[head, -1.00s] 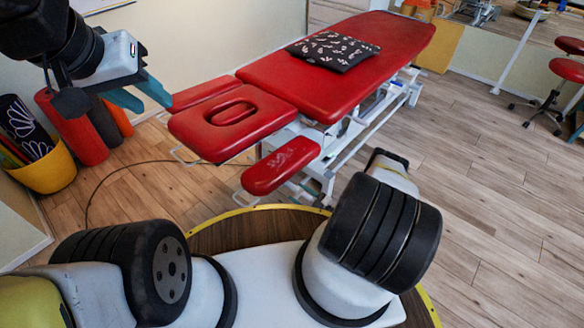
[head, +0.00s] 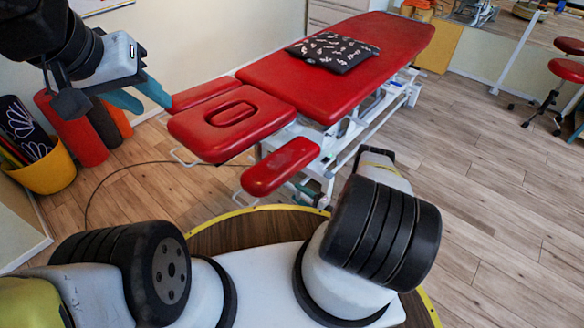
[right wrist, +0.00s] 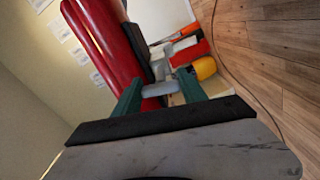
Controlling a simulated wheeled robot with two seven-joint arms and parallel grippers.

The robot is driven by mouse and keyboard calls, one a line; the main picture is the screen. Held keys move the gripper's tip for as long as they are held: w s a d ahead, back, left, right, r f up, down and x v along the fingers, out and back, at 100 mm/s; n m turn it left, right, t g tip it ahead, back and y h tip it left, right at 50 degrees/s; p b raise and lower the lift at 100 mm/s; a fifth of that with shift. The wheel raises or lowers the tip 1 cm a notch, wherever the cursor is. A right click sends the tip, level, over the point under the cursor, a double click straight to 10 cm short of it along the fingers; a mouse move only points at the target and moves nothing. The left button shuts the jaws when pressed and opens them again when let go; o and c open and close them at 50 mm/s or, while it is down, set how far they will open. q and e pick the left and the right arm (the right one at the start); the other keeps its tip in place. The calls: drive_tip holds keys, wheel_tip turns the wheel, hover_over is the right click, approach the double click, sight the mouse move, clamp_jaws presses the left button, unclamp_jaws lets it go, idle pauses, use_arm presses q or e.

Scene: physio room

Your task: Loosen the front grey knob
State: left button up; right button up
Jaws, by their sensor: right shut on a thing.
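The red treatment table (head: 340,60) stands ahead of me, with a small red armrest pad (head: 280,167) at its near end. In the right wrist view, the green fingers of my right gripper (right wrist: 160,88) are closed around a small pale grey part, which looks like the grey knob (right wrist: 158,89), beside the red padding. In the head view the knob cannot be made out clearly, and the right gripper is mostly hidden by my arm and the pad. My left gripper (head: 139,98) is open and empty, raised at the upper left, apart from the table.
A patterned black pillow (head: 333,51) lies on the table. A yellow bin (head: 47,170) and red roll (head: 74,130) stand by the left wall. A dark cable (head: 110,177) runs over the floor. The wooden floor at right is clear; a red stool (head: 566,70) stands far right.

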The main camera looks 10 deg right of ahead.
drive_tip(key=shift+n, duration=0.8)
drive_tip(key=o, duration=1.4)
drive_tip(key=shift+c, duration=0.2)
drive_tip(key=v, duration=0.8)
